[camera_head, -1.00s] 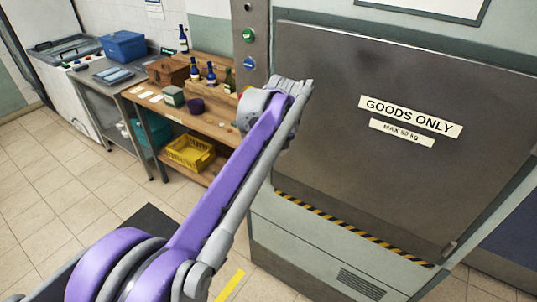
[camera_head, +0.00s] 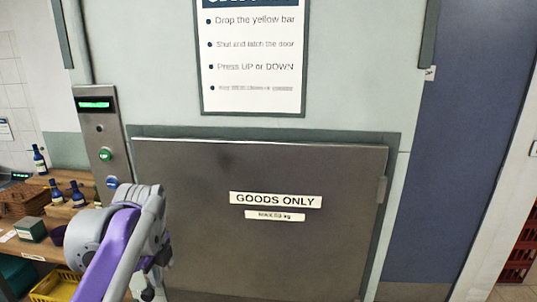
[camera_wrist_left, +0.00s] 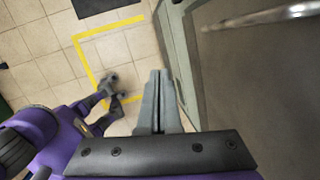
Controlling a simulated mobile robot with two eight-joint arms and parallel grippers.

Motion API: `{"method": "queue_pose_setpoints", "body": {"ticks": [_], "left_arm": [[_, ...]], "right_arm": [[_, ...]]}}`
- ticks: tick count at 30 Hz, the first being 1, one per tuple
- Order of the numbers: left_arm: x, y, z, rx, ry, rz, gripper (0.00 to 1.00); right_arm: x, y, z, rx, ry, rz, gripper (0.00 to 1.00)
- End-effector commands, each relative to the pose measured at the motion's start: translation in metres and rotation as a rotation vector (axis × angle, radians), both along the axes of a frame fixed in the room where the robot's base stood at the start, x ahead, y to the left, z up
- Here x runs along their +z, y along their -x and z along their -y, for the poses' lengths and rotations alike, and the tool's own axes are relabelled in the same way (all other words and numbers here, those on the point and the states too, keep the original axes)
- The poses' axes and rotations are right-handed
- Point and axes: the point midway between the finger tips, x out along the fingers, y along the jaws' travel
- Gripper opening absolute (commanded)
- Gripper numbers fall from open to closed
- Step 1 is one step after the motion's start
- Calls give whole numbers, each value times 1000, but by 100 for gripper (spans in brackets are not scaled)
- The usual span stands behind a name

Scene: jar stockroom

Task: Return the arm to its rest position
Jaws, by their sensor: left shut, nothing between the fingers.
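My left arm comes in from the lower left in the head view. My left gripper (camera_head: 148,292) hangs at its end, low in the picture, in front of the left part of the metal hatch door (camera_head: 290,250). In the left wrist view the two grey fingers (camera_wrist_left: 155,92) are together with nothing between them, above the tiled floor. Purple and grey parts of my own body show at the left there, with a dark forked end that I cannot make out clearly.
A control panel (camera_head: 103,150) with a green display and buttons is left of the hatch. A wooden shelf (camera_head: 70,180) with bottles, a basket (camera_head: 25,203) and a yellow crate (camera_head: 55,288) stands further left. Yellow tape (camera_wrist_left: 85,60) marks open floor.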

Motion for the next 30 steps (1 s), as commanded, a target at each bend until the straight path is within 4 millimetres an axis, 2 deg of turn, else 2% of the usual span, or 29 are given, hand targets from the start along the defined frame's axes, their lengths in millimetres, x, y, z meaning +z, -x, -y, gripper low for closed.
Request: {"method": "queue_pose_setpoints", "body": {"ticks": [1, 5, 9, 15, 18, 21, 24, 30], "left_arm": [[-13, 13, 9, 113, 37, 42, 0], [-46, 43, 29, 438, 152, 149, 0], [-87, 79, 48, 787, 301, 245, 0], [-149, 132, 71, 1263, 532, 331, 0], [-175, 152, 79, 1445, 629, 348, 0], [-192, 166, 84, 1572, 696, 355, 0], [-201, 173, 86, 1641, 732, 357, 0], [-203, 174, 87, 1665, 744, 357, 0]], "right_arm": [[0, 0, 0, 0, 0, 0, 56], [0, 0, 0, 0, 0, 0, 56], [0, 0, 0, 0, 0, 0, 56], [0, 0, 0, 0, 0, 0, 56], [0, 0, 0, 0, 0, 0, 56], [0, 0, 0, 0, 0, 0, 56], [0, 0, 0, 0, 0, 0, 56], [0, 0, 0, 0, 0, 0, 56]]}}
